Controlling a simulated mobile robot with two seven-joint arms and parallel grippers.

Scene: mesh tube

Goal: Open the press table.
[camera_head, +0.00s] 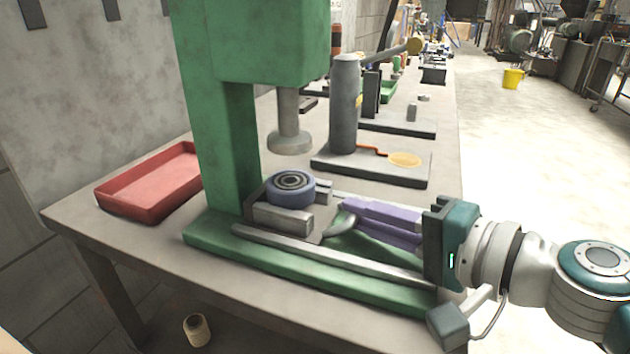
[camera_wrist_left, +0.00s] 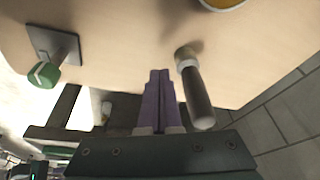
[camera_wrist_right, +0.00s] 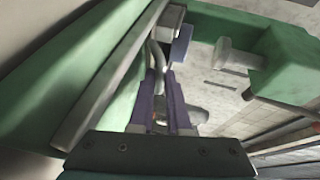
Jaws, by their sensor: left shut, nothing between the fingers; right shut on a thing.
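The green press (camera_head: 228,140) stands on the bench, with its grey ram (camera_head: 289,125) hanging above the press table. The press table (camera_head: 282,217) sits between rails on the green base, under the ram. It carries a blue-purple ring-shaped part (camera_head: 291,188). A curved grey handle (camera_head: 341,223) is at the table's front. My right gripper (camera_head: 345,213) reaches in from the right and is shut on this handle, which also shows in the right wrist view (camera_wrist_right: 155,55). My left gripper (camera_wrist_left: 160,75) shows only in its own wrist view, shut and empty.
A red tray (camera_head: 150,182) lies left of the press. A grey-post lever press (camera_head: 345,105) stands behind on the same bench. In the left wrist view, a green knob (camera_wrist_left: 45,73) and a grey-handled tool (camera_wrist_left: 196,95) are near the left gripper.

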